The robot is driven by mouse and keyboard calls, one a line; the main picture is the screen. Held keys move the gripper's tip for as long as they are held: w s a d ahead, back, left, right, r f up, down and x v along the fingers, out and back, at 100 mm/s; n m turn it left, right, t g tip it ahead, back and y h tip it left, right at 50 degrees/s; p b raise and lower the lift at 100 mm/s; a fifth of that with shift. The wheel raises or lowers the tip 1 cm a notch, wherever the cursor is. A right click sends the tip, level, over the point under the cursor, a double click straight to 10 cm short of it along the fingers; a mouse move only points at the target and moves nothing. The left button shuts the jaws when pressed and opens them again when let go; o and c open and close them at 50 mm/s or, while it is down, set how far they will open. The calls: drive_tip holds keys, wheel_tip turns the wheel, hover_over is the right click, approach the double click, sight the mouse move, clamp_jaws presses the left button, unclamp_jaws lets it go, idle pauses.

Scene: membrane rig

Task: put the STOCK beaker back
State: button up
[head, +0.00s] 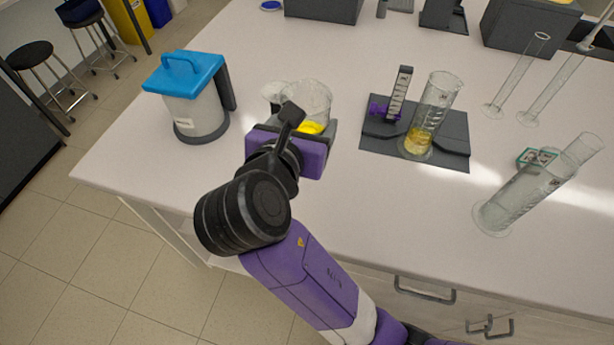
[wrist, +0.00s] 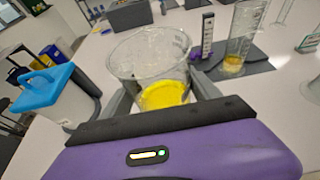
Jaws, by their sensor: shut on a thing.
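A clear glass beaker (head: 312,97) with yellow liquid in its bottom is between the fingers of my gripper (head: 302,128). My gripper is shut on it. In the wrist view the beaker (wrist: 150,58) stands between the two grey fingers, its rim wide open and the yellow liquid pooled toward the right. I see no STOCK label on the side shown. My gripper's body hides the beaker's base in both views, so I cannot tell if it touches the bench.
A blue-lidded container (head: 190,105) stands left of the beaker. To the right, a dark stand (head: 372,148) holds a cylinder (head: 437,105) with yellow liquid. A large tilted-looking cylinder (head: 535,185) stands farther right. The bench (head: 370,210) in front is clear.

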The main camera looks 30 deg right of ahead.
wheel_tip(320, 180, down, 16)
drive_tip(key=shift+f+b, duration=0.1)
drive_tip(key=shift+b, duration=0.5)
drive_tip(key=o, duration=1.8)
drive_tip(key=shift+f, duration=0.1)
drive_tip(key=shift+c, duration=0.2)
drive_tip(key=v, duration=1.2)
